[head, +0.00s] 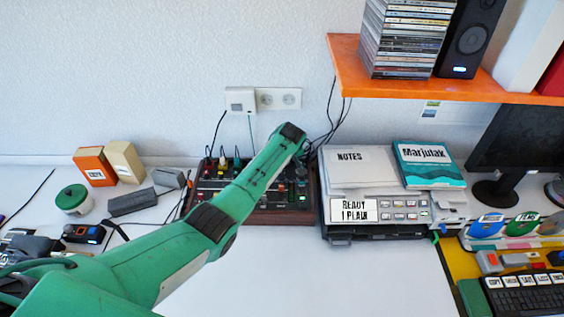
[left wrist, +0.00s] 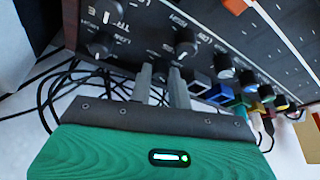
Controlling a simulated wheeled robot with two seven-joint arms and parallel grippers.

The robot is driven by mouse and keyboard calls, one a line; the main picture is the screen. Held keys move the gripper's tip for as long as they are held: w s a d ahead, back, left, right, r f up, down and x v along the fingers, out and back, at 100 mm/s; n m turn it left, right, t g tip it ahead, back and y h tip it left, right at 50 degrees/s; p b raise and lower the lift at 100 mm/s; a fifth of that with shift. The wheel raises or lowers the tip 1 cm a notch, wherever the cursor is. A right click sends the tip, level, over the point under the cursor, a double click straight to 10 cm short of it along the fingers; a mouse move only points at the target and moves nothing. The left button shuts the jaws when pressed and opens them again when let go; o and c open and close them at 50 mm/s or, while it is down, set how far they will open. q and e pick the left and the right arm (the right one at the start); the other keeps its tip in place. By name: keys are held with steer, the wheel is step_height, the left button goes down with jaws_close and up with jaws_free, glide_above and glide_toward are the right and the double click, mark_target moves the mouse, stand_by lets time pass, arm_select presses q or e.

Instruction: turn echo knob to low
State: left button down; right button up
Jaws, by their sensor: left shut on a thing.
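The mixer (head: 268,215) is a dark panel with knobs in a wooden frame, standing on the table against the wall. My left gripper (head: 292,135) reaches over its right part; its fingertips are hidden in the head view. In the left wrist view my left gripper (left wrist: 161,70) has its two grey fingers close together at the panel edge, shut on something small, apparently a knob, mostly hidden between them. A black knob (left wrist: 186,40) with a white pointer shows just beyond the fingers, near LOW and HIGH lettering. I cannot read an echo label. My right gripper is out of view.
A printer-like box (head: 375,210) with papers and a teal book (head: 430,165) stands right of the mixer. An orange shelf (head: 440,85) hangs above right. Cables run behind the mixer.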

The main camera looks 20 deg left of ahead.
arm_select(q)
steer(key=shift+n, duration=0.3)
steer(key=c, duration=1.6)
jaws_free()
steer(key=shift+r, duration=0.1)
steer(key=b+v, duration=0.1)
steer(key=v, duration=1.2)
steer(key=shift+d+r, duration=0.15)
steer(key=shift+r, duration=0.15)
